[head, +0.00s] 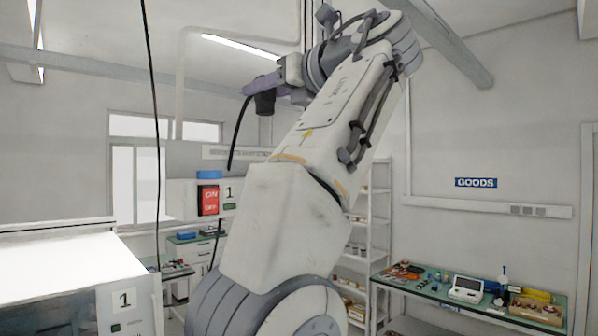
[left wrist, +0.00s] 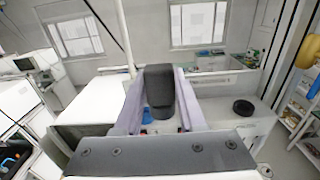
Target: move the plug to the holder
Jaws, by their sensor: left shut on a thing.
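My left gripper (head: 258,88) is raised high at the end of my arm in the head view, its purple fingers pointing left. It is shut on the black plug (head: 265,104), and a black cable hangs down close by. In the left wrist view the plug (left wrist: 158,86) sits between the two purple fingers of my left gripper (left wrist: 159,92). I cannot make out the holder for sure. A round black piece (left wrist: 243,107) lies on a white surface to the right in the left wrist view; I cannot tell if it is the holder. My right gripper is not in view.
A red ON/OFF switch (head: 209,201) with a blue top stands behind my arm beside a sign "1". A white cabinet (head: 60,262) is at the left. A green-topped bench (head: 425,291) with tools is at the right, under a GOODS sign (head: 476,182). A shelf rack stands behind my arm.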

